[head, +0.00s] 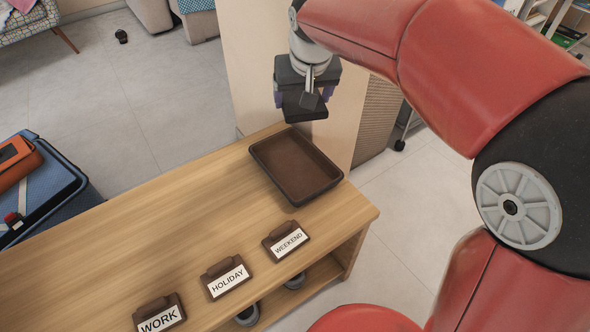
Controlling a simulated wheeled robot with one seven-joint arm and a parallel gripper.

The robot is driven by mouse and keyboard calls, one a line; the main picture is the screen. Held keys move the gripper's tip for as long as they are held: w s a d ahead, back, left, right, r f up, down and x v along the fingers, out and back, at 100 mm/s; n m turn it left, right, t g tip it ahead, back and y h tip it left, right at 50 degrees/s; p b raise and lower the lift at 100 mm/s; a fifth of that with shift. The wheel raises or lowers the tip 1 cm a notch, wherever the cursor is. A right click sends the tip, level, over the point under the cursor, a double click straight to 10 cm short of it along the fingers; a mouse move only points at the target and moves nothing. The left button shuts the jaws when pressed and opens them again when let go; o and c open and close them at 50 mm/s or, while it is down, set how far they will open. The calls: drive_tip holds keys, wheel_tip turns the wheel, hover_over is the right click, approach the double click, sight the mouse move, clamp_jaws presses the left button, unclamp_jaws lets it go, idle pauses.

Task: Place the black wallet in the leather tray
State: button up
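The brown leather tray (296,168) lies empty on the wooden bench, near its far right end. My gripper (304,98) is above and beyond the tray, over the bench's far edge. It is shut on a flat black thing that looks like the black wallet (304,111). The wallet hangs between the fingers, clear of the tray. The exact finger contact is too small to make out.
Holders labelled WORK (160,317), HOLIDAY (226,278) and WEEKEND (286,241) stand along the wooden bench's (150,225) front edge. A blue suitcase (45,190) is at the left. A pale panel (255,65) rises behind the tray. The bench's middle is clear.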

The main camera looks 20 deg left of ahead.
sight(293, 165)
drive_tip(key=shift+s+a+r, duration=0.45)
drive_tip(key=shift+a+r, duration=0.05)
drive_tip(key=shift+r, duration=0.2)
drive_tip(key=shift+s+a, duration=0.15)
drive_tip(key=shift+s, duration=0.05)
wheel_tip(293, 165, down, 19)
drive_tip(key=b, duration=0.3)
drive_tip(key=shift+f+b, duration=0.2)
drive_tip(key=shift+b, duration=0.2)
drive_tip(key=shift+f, duration=0.1)
drive_tip(key=o, duration=0.6)
drive_tip(key=shift+c, duration=0.2)
drive_tip(key=shift+o, duration=0.7)
